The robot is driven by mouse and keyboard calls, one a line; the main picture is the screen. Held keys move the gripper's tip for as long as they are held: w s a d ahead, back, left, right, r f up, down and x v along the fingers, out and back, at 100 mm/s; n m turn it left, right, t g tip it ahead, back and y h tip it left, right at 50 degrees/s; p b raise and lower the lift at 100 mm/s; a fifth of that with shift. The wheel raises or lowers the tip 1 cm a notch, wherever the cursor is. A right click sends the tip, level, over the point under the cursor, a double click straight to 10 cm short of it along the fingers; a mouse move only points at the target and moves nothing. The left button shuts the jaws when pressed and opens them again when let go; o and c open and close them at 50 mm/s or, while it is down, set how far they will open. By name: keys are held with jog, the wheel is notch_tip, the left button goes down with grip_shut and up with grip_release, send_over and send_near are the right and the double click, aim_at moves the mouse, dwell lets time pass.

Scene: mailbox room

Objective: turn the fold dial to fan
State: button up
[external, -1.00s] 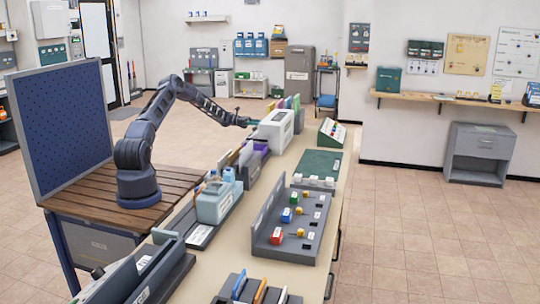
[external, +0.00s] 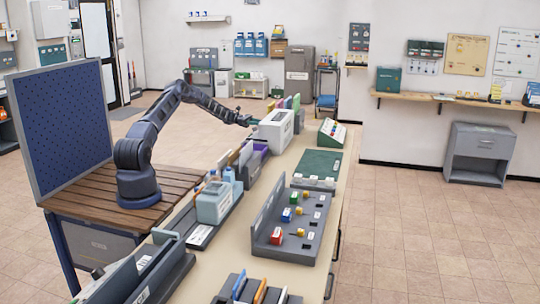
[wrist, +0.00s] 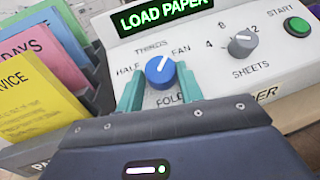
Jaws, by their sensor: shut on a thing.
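The fold dial (wrist: 160,71) is a blue round knob with a white pointer mark, on the white front panel of a paper machine (wrist: 215,62). Its labels read HALF at the left, THIRDS at the top and FAN at the right. The pointer aims up and slightly right, between THIRDS and FAN. My gripper (wrist: 159,92) has teal fingers on both sides of the dial and is shut on it. In the external view the machine (external: 277,128) stands on the long counter, with my gripper (external: 250,121) at its left side, where the dial is hidden.
A grey sheets knob (wrist: 242,43) and a green start button (wrist: 297,27) sit right of the dial. A display (wrist: 163,12) above reads LOAD PAPER. Colored folders (wrist: 35,80) stand close at the left. Other devices line the counter (external: 308,160).

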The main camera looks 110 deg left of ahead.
jog(key=shift+a+m+g+h, duration=0.2)
jog(key=shift+m+g+h, duration=0.2)
jog(key=shift+m+h, duration=0.95)
jog(key=o, duration=1)
jog(key=v, duration=1)
jog(key=shift+s+a+r, duration=0.1)
jog(key=shift+s+a, duration=0.05)
jog(key=shift+s, duration=0.2)
